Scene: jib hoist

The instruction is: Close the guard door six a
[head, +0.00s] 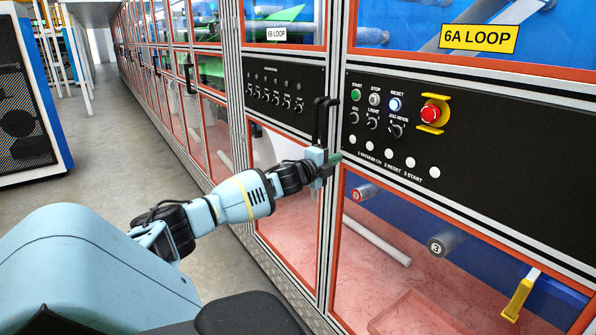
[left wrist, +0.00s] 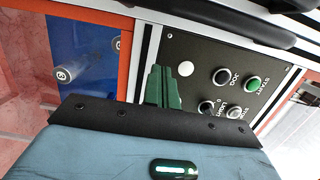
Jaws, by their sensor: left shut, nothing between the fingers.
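The upper guard door (head: 400,30) with the yellow "6A LOOP" label (head: 478,38) has a clear pane in an orange-red frame and looks flush with the machine front. Below the button panel (head: 480,140) is another orange-red framed clear door (head: 430,270), also looking flush. Two black upright handles (head: 325,115) stand at the post left of the panel. My left gripper (head: 336,158) is just below them, its green fingers together and empty. In the left wrist view the shut fingers (left wrist: 163,88) lie in front of the panel's edge. My right gripper is out of view.
The panel carries several buttons and a red emergency stop (head: 431,113). A yellow bracket (head: 520,295) and rollers show behind the lower pane. More doors and a "6B LOOP" label (head: 276,34) run leftward. The grey floor (head: 120,140) aisle is free; a blue-and-black cabinet (head: 30,110) stands left.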

